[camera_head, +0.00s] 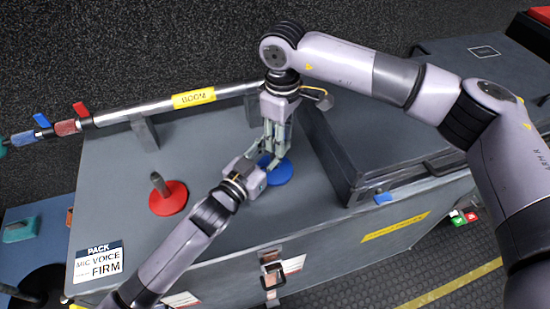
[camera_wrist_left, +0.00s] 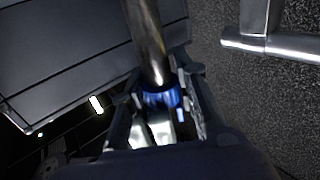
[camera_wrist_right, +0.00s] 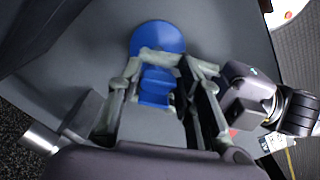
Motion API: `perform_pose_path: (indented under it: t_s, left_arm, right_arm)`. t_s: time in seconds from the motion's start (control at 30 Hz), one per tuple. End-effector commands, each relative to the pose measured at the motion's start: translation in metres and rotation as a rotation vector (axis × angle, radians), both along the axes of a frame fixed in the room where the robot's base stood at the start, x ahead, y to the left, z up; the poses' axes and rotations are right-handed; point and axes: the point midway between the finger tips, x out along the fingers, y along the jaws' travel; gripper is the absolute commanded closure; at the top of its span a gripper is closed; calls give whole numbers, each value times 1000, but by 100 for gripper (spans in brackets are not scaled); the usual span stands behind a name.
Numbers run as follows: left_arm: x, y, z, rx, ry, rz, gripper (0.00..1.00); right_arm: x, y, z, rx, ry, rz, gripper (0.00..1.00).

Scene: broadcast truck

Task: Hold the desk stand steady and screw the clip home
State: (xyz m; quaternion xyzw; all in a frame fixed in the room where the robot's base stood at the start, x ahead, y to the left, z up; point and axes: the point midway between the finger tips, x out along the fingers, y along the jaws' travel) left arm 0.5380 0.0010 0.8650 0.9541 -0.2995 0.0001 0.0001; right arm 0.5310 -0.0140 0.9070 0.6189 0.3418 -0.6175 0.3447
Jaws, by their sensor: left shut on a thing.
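The blue desk stand's round base (camera_head: 281,172) rests on the grey case top; it also shows in the right wrist view (camera_wrist_right: 158,36). My left gripper (camera_head: 262,170) reaches in low from the left and is shut on the stand. The left wrist view shows a metal post with a blue part (camera_wrist_left: 162,97) between its fingers. My right gripper (camera_head: 274,145) points down from above, over the blue base. In the right wrist view a blue piece, seemingly the clip (camera_wrist_right: 155,84), lies between its fingers. Whether they touch it is unclear. The clip is hidden by the grippers in the head view.
A red round stand (camera_head: 168,198) with a short post stands at left on the case. A metal boom (camera_head: 150,108) with a yellow label lies along the back. A dark raised case (camera_head: 375,135) stands to the right. The front middle holds a latch (camera_head: 272,273).

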Motion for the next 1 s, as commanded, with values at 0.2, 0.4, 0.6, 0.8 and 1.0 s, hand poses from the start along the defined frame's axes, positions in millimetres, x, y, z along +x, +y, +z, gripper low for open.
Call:
perform_pose_path:
  t_s: [0.2, 0.4, 0.6, 0.8, 1.0]
  left_arm:
    - [0, 0, -2, 3, 3, 1, 100]
    - [0, 0, -2, 3, 3, 1, 100]
    - [0, 0, -2, 3, 3, 1, 100]
    - [0, 0, -2, 3, 3, 1, 100]
    - [0, 1, -2, 4, 4, 2, 100]
  right_arm:
    - [0, 0, 0, -1, -1, 0, 84]
    - [0, 0, 0, -1, -1, -1, 97]
    - [0, 0, 0, -1, -1, -7, 100]
    - [-2, 2, 0, 2, 1, -189, 100]
    - [-4, 3, 0, 4, 3, -294, 100]
